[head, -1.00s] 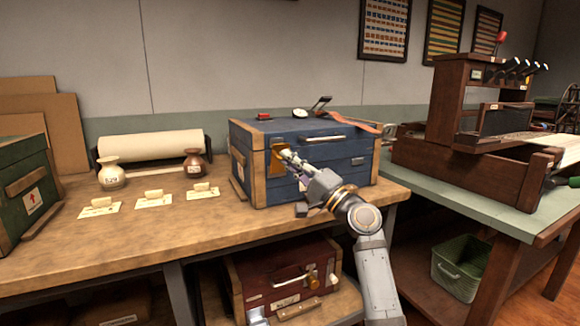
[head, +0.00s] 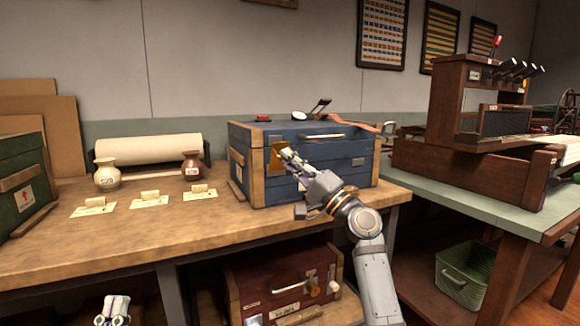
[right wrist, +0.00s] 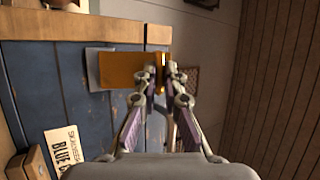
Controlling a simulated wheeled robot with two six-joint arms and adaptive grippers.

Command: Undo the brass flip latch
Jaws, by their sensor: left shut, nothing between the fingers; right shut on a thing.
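The brass flip latch (head: 276,160) is on the front of the blue chest (head: 330,172), near its left end. The chest is upright on the wooden bench with its lid down. My right gripper (head: 288,154) is at the latch. In the right wrist view the brass plate (right wrist: 122,70) lies flat against the chest, and my right fingertips (right wrist: 162,80) are closed on the upright brass part at its edge. The fingers partly hide this part. My left gripper (head: 113,311) is shut and empty, low at the bottom left, in front of the bench.
A red item (head: 263,118), a round white item and a strap lie on the chest lid. A cream jar (head: 107,174), a brown jar (head: 192,166) and several cards stand left of the chest. A green chest (head: 22,185) is at far left. A red-brown chest (head: 285,285) sits below.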

